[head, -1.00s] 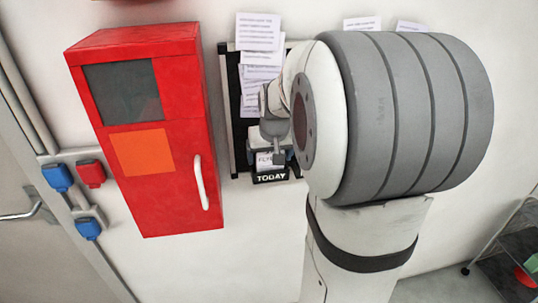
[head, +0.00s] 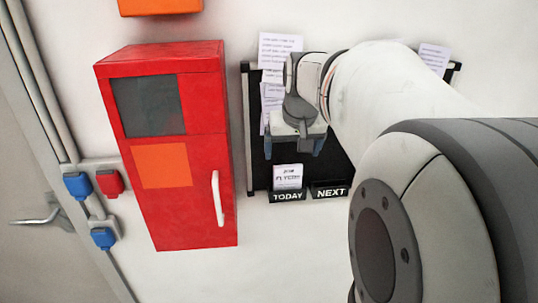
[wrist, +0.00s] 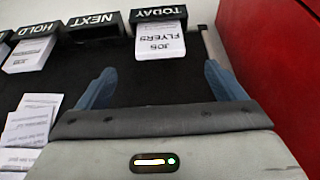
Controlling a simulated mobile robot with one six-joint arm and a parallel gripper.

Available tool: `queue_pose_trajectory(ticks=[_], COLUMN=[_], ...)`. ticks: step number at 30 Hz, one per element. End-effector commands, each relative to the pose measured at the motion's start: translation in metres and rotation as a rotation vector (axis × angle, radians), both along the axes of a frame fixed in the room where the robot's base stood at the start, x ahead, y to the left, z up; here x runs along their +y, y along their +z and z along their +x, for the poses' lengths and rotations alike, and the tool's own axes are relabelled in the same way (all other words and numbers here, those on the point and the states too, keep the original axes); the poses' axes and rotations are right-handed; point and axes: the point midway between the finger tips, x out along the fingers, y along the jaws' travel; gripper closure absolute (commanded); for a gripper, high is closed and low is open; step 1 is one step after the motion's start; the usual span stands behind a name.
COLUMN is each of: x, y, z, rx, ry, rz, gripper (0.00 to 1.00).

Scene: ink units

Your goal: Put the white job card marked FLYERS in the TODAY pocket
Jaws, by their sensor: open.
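The white job card (head: 288,176) stands upright in the TODAY pocket (head: 287,196) at the lower left of the black board. In the wrist view the card (wrist: 160,43) reads JOB FLYERS, and its lower part is hidden behind the TODAY pocket's (wrist: 158,13) front. My gripper (head: 295,150) is open and empty, above the card and apart from it. In the wrist view its two blue fingers stand wide apart with nothing between them.
The NEXT pocket (head: 330,193) beside TODAY looks empty. The HOLD pocket (wrist: 34,30) has a white card in it (wrist: 28,55). Papers (head: 278,50) hang at the board's top. A red cabinet (head: 170,200) stands close on the left.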

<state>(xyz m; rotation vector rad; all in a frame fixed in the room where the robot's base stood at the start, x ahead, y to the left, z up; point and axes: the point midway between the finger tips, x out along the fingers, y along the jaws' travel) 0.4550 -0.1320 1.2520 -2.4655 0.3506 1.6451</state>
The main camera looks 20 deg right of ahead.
Motion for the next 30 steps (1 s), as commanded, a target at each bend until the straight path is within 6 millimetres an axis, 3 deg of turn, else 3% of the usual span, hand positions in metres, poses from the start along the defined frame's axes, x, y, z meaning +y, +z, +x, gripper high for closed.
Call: queue_pose_trajectory(ticks=[4, 7, 12, 18, 22, 30], x=[0.006, 0.032, 0.092, 0.126, 0.132, 0.132], y=[0.007, -0.005, -0.053, -0.100, -0.110, -0.110], z=[-0.008, -0.027, -0.089, -0.146, -0.157, -0.157], rx=[0.002, 0.017, 0.060, 0.098, 0.105, 0.106], ry=[0.009, 0.051, 0.170, 0.268, 0.286, 0.284], rz=[0.000, 0.005, 0.012, 0.011, 0.011, 0.012], gripper=[0.10, 0.10, 0.10, 0.10, 0.10, 0.10])
